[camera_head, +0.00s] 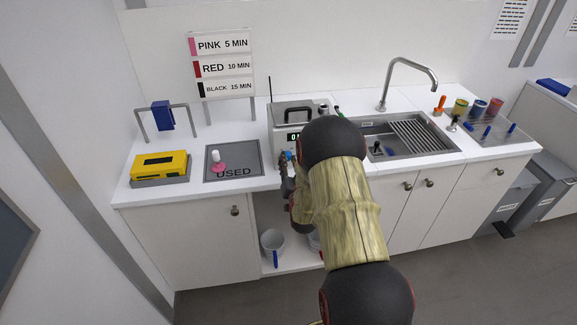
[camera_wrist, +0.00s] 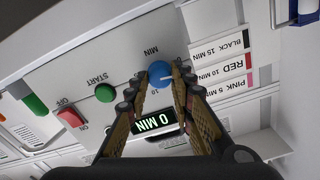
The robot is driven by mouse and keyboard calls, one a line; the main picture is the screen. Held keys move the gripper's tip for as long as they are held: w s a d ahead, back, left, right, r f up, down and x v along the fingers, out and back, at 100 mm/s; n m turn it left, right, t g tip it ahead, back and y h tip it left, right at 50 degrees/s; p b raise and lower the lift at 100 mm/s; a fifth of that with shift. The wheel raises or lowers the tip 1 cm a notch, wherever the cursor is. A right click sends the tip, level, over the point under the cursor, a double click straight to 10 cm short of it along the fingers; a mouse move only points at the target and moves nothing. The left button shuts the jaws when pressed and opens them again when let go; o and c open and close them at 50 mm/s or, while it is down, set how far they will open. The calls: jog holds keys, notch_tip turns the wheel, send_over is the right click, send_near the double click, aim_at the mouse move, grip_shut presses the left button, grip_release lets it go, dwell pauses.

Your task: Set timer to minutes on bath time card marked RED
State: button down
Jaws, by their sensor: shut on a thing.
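The bath time card (camera_head: 222,66) stands at the back left of the counter and reads PINK 5 MIN, RED 10 MIN, BLACK 15 MIN. It also shows in the wrist view (camera_wrist: 222,67). The timer unit (camera_head: 293,122) is a light grey box on the counter. In the wrist view its blue knob (camera_wrist: 159,73) sits below MIN, with a 10 mark beside it. The display (camera_wrist: 158,122) reads 0 MIN. My gripper (camera_wrist: 160,80) is shut on the blue knob, one finger on each side. In the head view my arm hides much of the unit.
A green START button (camera_wrist: 105,92) and a red OFF/ON switch (camera_wrist: 71,117) are near the knob. A yellow box (camera_head: 160,166), a grey USED mat (camera_head: 248,152) and the sink (camera_head: 405,143) flank the unit on the counter.

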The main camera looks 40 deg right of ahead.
jog(key=m+b, duration=0.3)
jog(key=m, duration=0.2)
jog(key=shift+f+m+b, duration=0.1)
jog(key=shift+m+b, duration=0.2)
jog(key=m+b, duration=0.3)
jog(key=m, duration=0.3)
jog(key=shift+b, duration=0.3)
jog(key=m+b, duration=0.2)
jog(key=m, duration=0.3)
jog(key=shift+m+b, duration=0.3)
jog(key=shift+m, duration=0.1)
jog(key=m+b, duration=0.2)
jog(key=m, duration=0.3)
jog(key=shift+f+m, duration=0.1)
jog(key=shift+m, duration=0.2)
jog(key=c, duration=1.5)
grip_release()
jog(key=shift+c, duration=0.2)
